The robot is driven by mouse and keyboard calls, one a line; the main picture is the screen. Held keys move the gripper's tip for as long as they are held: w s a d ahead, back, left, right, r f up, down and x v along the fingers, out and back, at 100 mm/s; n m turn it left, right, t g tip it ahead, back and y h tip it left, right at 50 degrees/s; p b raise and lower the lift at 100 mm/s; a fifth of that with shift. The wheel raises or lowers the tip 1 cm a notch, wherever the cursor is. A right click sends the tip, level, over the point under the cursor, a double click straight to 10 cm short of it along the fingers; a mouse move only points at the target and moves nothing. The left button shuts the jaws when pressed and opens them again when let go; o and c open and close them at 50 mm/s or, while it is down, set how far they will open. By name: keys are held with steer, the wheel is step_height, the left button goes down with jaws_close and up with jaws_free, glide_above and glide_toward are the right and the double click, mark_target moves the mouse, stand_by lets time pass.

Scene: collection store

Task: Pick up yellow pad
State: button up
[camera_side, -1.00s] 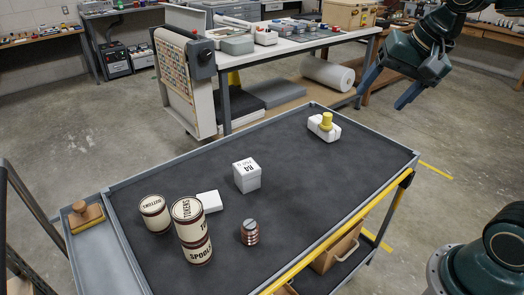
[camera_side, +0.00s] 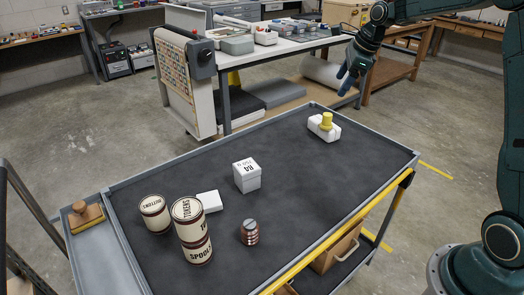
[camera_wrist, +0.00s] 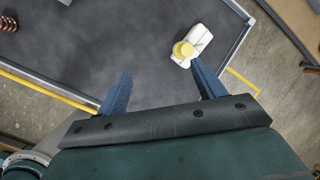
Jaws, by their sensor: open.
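The yellow pad (camera_side: 326,121) is a small yellow piece with a rounded top, resting on a white block (camera_side: 331,133) near the far right part of the dark cart top. In the wrist view the yellow pad (camera_wrist: 183,49) and the white block (camera_wrist: 202,38) lie just beyond the tip of my right finger. My gripper (camera_side: 346,86) is above and behind the cart's far edge, apart from the pad. In the wrist view my gripper (camera_wrist: 163,84) has its two blue fingers wide apart with nothing between them.
The cart top (camera_side: 300,180) has a raised grey rim. A white R4 box (camera_side: 246,178), a flat white piece (camera_side: 209,201), a copper coil (camera_side: 250,233) and labelled tins (camera_side: 192,235) stand to the left. A wooden stamp (camera_side: 85,216) sits in the side tray. The right part is mostly clear.

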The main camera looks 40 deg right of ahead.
mark_target(328, 114)
steer(key=shift+w+d+f+m, duration=1)
steer(key=shift+w+f, duration=0.1)
steer(key=shift+f, duration=1.3)
steer(key=shift+w+d+f+m, duration=0.95)
steer(key=shift+w+d+f, duration=0.1)
steer(key=shift+f, duration=1.4)
steer(key=shift+w+d+f+m, duration=1)
steer(key=shift+w+f, duration=0.1)
steer(key=shift+f, duration=1.3)
steer(key=shift+x, duration=2.6)
steer(key=shift+d, duration=0.1)
steer(key=c, duration=1.1)
steer(key=shift+r, duration=0.2)
steer(key=shift+c, duration=0.2)
step_height(328, 114, up, 20)
